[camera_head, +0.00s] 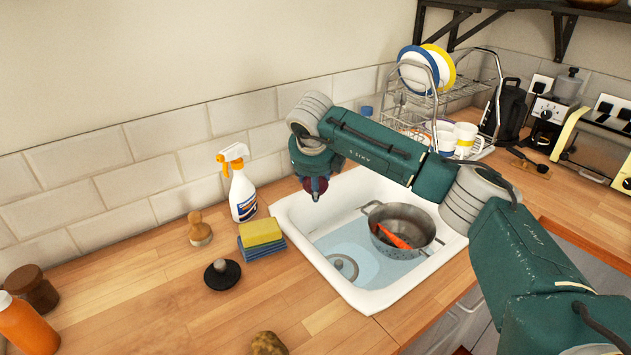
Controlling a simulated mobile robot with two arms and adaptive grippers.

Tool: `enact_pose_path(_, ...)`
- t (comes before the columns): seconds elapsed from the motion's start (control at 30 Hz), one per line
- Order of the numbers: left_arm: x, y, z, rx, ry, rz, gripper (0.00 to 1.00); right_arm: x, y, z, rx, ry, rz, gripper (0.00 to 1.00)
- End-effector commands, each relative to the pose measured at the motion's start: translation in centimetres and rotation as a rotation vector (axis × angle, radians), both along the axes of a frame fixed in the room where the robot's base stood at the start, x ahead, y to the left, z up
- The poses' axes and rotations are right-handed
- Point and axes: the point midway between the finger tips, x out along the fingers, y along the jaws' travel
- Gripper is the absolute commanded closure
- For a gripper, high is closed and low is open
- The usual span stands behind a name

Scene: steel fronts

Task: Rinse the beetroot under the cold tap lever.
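My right arm comes in from the right and reaches over the white sink (299,227). Its gripper (316,190) points down above the sink's back left rim. No tap or cold lever can be made out; the arm covers the wall behind the sink. My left gripper is not in view.
A grey colander (408,215) with an orange-red vegetable (393,237) stands in the sink's right part. A spray bottle (241,190), sponges (260,232), a brush (200,230) and a black plug (222,274) lie left of the sink. A dish rack (440,100) stands behind.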

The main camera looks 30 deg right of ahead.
Motion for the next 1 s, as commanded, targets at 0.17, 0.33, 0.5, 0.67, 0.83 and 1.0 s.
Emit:
enact_pose_path(0.17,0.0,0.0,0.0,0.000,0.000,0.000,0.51,0.0,0.0,0.0,0.000,-0.001,0.000,0.81)
enact_pose_path(0.33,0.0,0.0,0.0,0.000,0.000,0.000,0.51,-0.1,0.1,0.0,0.000,-0.001,0.000,0.81)
enact_pose_path(0.5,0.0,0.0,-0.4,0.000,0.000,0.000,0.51,-1.5,0.9,-0.1,-0.001,-0.001,0.002,0.81)
enact_pose_path(0.67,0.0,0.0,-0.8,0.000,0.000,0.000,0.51,-3.1,2.0,-0.1,0.000,-0.002,0.004,0.81)
enact_pose_path(0.83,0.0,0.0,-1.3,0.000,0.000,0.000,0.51,-4.8,3.1,-0.1,0.000,-0.002,0.003,0.81)
enact_pose_path(1.0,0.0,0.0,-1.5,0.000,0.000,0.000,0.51,-6.0,3.8,0.0,0.000,-0.001,0.001,0.81)
